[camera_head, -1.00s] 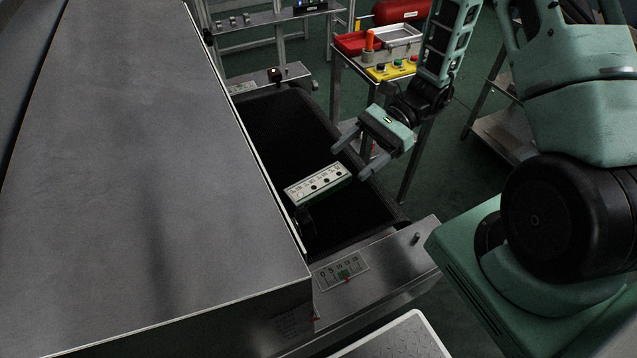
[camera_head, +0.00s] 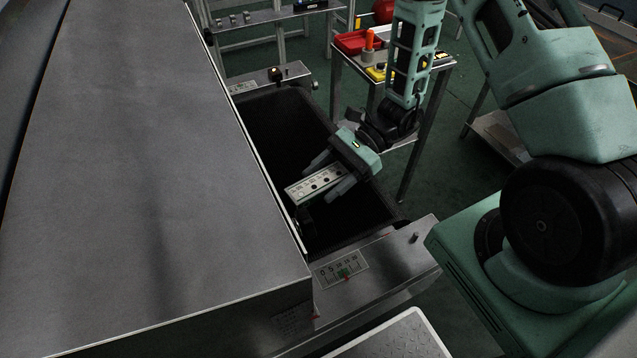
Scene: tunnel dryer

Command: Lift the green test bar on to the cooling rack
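The test bar (camera_head: 309,187) lies on the dark belt (camera_head: 272,125) beside the dryer housing. Its pale top has dark dots and markings, and a little green shows on its side. My gripper (camera_head: 320,180) is open over the belt, with one finger on each side of the bar's right part. I cannot tell whether the fingers touch the bar.
The large grey dryer housing (camera_head: 150,170) borders the belt on the left. A metal end plate with a scale (camera_head: 343,270) lies in front. A white-edged surface (camera_head: 400,340) is at the bottom.

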